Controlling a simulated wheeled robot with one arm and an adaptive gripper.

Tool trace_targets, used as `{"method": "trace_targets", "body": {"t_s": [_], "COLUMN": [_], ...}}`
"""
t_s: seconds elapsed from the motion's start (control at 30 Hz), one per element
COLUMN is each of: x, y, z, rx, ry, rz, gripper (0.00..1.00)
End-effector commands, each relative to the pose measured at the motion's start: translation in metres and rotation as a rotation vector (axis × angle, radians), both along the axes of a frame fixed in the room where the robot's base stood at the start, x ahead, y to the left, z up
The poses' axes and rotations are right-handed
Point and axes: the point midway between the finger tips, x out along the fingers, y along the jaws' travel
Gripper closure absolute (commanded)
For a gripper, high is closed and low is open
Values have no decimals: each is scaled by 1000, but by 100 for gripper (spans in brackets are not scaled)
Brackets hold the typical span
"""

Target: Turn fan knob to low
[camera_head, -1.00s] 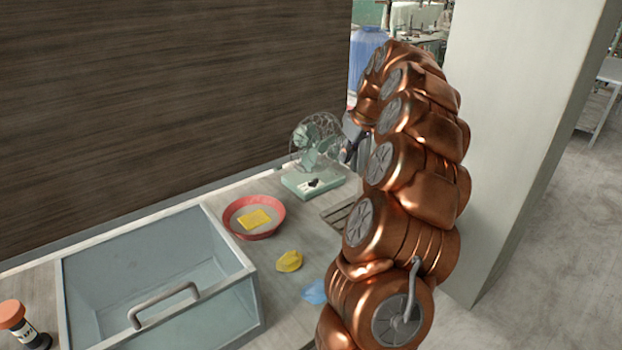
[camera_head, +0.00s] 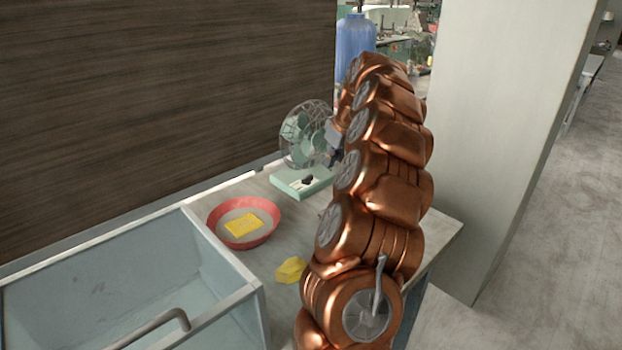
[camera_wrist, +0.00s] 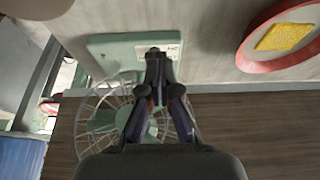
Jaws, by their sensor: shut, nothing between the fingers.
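The green desk fan (camera_head: 307,130) with a wire cage stands on the counter by the dark wood wall. Its pale green base (camera_head: 287,187) carries a dark knob (camera_head: 308,180) on the near side. In the wrist view the fan cage (camera_wrist: 100,125) lies below and behind my gripper, and the base (camera_wrist: 115,48) is above. My gripper (camera_wrist: 155,58) is shut and empty, its tips over the base's edge near a small white label. The tips cover the knob area, so I cannot tell whether they touch it. In the head view my arm hides most of the gripper.
A red bowl (camera_head: 215,222) holding a yellow sponge (camera_head: 243,225) stands left of the fan; it also shows in the wrist view (camera_wrist: 247,62). A yellow lump (camera_head: 290,270) lies nearer. A pale pillar (camera_head: 505,110) stands right.

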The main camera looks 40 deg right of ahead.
Motion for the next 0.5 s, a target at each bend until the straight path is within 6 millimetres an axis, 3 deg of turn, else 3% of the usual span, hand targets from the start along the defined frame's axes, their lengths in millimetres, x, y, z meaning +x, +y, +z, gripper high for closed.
{"method": "trace_targets", "body": {"t_s": [0.27, 0.5], "x": [7, 20], "y": [0, 0], "z": [-17, -50], "rx": [2, 2], "ry": [2, 1], "rz": [1, 0], "gripper": [100, 100]}}
